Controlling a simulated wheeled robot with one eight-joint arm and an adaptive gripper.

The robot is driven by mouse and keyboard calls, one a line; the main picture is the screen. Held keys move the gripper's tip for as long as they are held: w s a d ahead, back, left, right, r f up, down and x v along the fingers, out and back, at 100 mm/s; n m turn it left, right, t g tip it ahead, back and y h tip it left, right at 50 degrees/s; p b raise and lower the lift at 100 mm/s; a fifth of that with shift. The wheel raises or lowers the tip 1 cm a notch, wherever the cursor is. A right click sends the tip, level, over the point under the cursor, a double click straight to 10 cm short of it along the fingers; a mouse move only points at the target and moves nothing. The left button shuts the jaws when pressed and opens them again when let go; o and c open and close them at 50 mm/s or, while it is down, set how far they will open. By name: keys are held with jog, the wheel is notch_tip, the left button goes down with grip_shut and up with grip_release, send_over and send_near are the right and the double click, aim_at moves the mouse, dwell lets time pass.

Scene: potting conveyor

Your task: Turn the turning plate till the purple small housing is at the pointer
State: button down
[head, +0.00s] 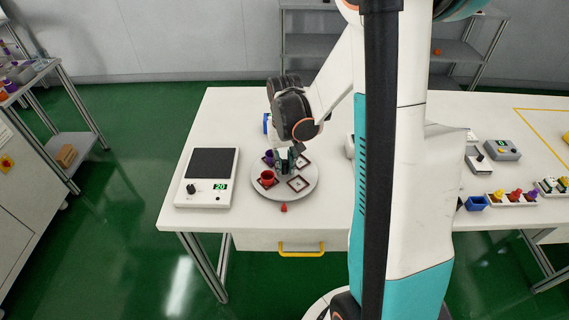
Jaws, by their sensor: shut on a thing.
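The round grey turning plate (284,195) lies on the white table, with square marked places on it. The purple small housing (269,156) stands on its far left part, partly hidden by my gripper. A red-orange housing (267,177) stands on its near left part. The red pointer (284,207) is on the table at the plate's near edge, and the purple housing is well away from it. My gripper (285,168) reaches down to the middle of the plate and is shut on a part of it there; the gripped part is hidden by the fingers.
A scale (208,178) with a green display reading 20 stands left of the plate. A blue bin (476,203) and trays (511,198) of small coloured parts are at the right. Two marked squares on the plate's right side look empty. My arm hides the table's middle.

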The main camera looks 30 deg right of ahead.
aim_at(285, 162)
jog(key=shift+n, duration=3.3)
jog(key=shift+d+n+b, duration=0.1)
jog(key=shift+n+b, duration=0.25)
jog(key=shift+n, duration=6.85)
jog(key=shift+w+n, duration=0.1)
jog(key=shift+n, duration=3.4)
jog(key=c, duration=1.7)
grip_release()
notch_tip(285, 162, up, 12)
